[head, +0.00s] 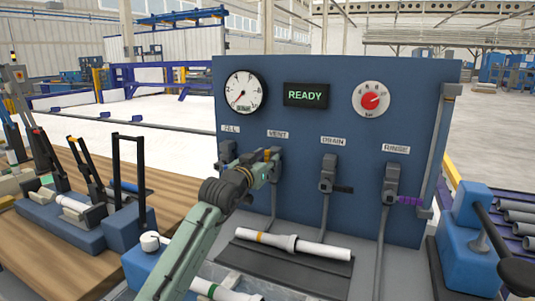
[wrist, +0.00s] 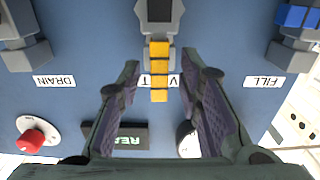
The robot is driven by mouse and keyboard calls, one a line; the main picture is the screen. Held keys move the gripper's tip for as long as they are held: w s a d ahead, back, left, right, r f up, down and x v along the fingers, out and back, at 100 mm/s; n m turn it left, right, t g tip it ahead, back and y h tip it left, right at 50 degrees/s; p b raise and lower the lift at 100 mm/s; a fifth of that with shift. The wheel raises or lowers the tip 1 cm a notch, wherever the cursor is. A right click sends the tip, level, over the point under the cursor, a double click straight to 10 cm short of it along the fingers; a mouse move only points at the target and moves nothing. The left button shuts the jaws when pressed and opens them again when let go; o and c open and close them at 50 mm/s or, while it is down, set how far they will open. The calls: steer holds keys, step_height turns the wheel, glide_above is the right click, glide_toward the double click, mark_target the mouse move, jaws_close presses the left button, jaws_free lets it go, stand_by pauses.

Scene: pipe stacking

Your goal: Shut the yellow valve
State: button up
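The yellow valve handle (wrist: 158,85) is on the VENT valve of the blue panel. In the wrist view, which is upside down, it points from the grey valve body (wrist: 158,12) towards the VENT label, in line with the pipe. In the head view only a small yellow part (head: 267,154) shows, as my arm and gripper hide most of that valve. My gripper (wrist: 160,66) is open, with one finger on each side of the yellow handle and a visible gap on both sides. Whether the fingertips reach the handle's depth is hard to tell.
The panel also carries the FILL valve with a blue handle (wrist: 297,17), the DRAIN valve (head: 328,175) with a black handle and the RINSE valve with a purple handle (head: 410,201). A READY display (head: 305,95) is above. A white pipe (head: 292,244) lies on a dark tray below.

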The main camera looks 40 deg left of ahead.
steer(key=shift+w+a, duration=0.1)
steer(key=shift+w, duration=0.4)
steer(key=shift+c, duration=0.2)
jaws_close()
stand_by(0.4)
